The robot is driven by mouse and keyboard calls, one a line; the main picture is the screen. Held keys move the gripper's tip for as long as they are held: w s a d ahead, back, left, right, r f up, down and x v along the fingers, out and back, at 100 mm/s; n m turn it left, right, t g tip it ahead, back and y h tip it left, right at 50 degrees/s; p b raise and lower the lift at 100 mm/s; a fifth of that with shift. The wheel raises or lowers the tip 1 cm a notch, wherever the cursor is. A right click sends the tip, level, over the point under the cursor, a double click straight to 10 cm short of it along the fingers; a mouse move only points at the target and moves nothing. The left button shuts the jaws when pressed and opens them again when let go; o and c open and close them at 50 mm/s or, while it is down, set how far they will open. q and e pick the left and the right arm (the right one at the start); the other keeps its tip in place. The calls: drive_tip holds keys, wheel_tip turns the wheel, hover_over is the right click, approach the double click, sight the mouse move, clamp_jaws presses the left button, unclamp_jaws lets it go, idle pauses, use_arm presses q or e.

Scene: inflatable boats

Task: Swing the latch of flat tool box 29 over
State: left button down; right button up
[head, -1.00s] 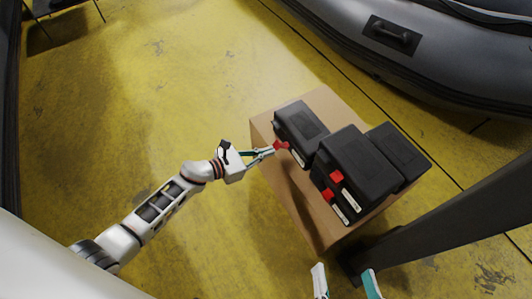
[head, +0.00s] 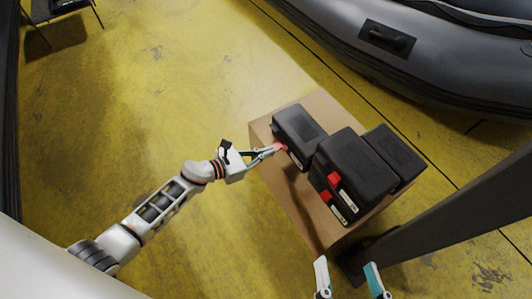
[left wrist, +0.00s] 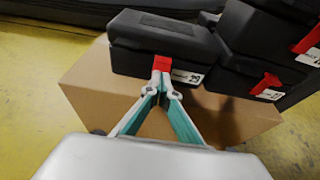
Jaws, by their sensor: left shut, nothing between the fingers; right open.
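A black flat tool box (head: 299,127) sits at the left of a cardboard box top, with a red latch (head: 282,148) on its front. My right gripper (head: 346,263) is open and empty at the bottom, away from the boxes.
Black boxes with red latches are stacked in the middle (head: 352,165), and another black box (head: 396,152) stands to the right. The cardboard box (head: 290,200) carries them. A dark post (head: 440,220) stands at right. A grey inflatable boat (head: 430,75) lies behind.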

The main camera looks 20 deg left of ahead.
idle(0.3)
use_arm(q)
drive_tip(key=shift+w+d+r, duration=0.25)
drive_tip(key=shift+w+r, duration=0.1)
drive_tip(key=shift+r, duration=0.2)
use_arm(e)
drive_tip(key=shift+w+r, duration=0.2)
drive_tip(key=shift+r, duration=0.3)
use_arm(q)
drive_tip(key=shift+w+d+r+p, duration=0.2)
drive_tip(key=shift+w+r+p, duration=0.05)
drive_tip(key=shift+r+p, duration=0.1)
use_arm(e)
drive_tip(key=shift+r, duration=0.15)
use_arm(q)
drive_tip(key=shift+f, duration=0.1)
drive_tip(key=shift+r+p+v, duration=0.25)
drive_tip(key=shift+p+v, duration=0.1)
drive_tip(key=shift+v, duration=0.9)
drive_tip(key=p+v, duration=0.1)
drive_tip(key=v, duration=0.5)
use_arm(e)
drive_tip(key=shift+t, duration=0.6)
drive_tip(key=r, duration=0.2)
drive_tip(key=w+r, duration=0.1)
drive_tip(key=r, duration=0.1)
drive_tip(key=shift+w, duration=0.15)
